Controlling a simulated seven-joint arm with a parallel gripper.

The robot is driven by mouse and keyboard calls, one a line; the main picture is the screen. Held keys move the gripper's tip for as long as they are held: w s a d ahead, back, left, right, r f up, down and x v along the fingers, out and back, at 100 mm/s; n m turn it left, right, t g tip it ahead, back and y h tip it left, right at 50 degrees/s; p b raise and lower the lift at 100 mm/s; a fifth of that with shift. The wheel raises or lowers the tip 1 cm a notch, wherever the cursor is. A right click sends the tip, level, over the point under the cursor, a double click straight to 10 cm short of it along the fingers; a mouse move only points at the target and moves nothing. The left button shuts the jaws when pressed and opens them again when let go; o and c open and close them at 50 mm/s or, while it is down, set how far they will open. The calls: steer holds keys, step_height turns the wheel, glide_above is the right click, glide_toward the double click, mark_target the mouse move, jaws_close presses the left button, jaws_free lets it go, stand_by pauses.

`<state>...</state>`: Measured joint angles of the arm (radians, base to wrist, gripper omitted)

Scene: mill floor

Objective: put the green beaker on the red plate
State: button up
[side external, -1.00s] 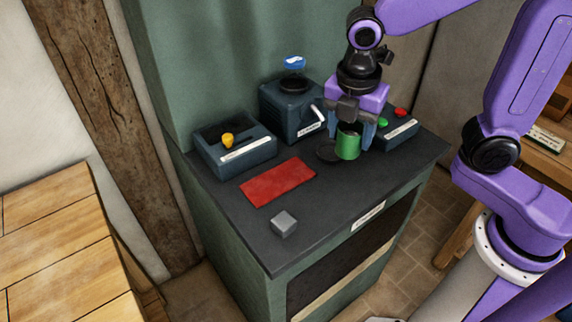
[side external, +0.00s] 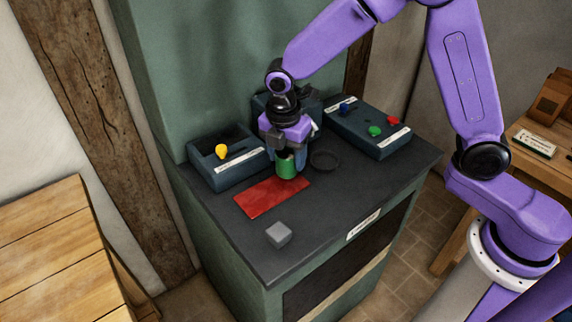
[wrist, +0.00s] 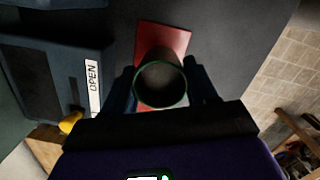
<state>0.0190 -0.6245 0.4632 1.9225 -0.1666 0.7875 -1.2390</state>
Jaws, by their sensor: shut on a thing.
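The green beaker (side external: 286,167) is upright between the fingers of my gripper (side external: 288,163), which is shut on it. In the wrist view I look down into the beaker (wrist: 160,84), with my fingers on both sides. The red plate (side external: 268,198) lies flat on the dark cabinet top. The beaker is over or just beside the plate's far right end; I cannot tell whether it touches. In the wrist view the red plate (wrist: 166,37) shows beyond and partly under the beaker.
A grey cube (side external: 278,234) sits near the front edge. A box with a yellow knob (side external: 221,152) stands left of my gripper. A box with coloured buttons (side external: 368,128) stands at the right. A dark round dish (side external: 324,160) lies right of the beaker.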

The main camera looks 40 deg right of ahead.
mark_target(286, 166)
steer(key=shift+w+f, duration=0.15)
steer(key=shift+f, duration=1.6)
steer(key=shift+f, duration=0.1)
steer(key=o, duration=1.1)
steer(key=r, duration=0.4)
steer(key=a+r, duration=0.1)
steer(key=r, duration=0.7)
steer(key=shift+s+a+r, duration=0.1)
steer(key=shift+s+a, duration=0.1)
steer(key=shift+s, duration=0.1)
steer(key=s+d+m, duration=0.3)
steer(key=s+d, duration=0.1)
steer(key=s, duration=0.5)
steer(key=s+d+m+y, duration=0.1)
steer(key=s+d+m, duration=0.2)
steer(key=s, duration=0.6)
steer(key=s+d+f+m, duration=0.1)
steer(key=s+d+m, duration=0.3)
steer(key=s+d, duration=0.3)
steer(key=shift+s+y, duration=0.3)
steer(key=shift+s, duration=0.75)
steer(key=shift+r, duration=0.1)
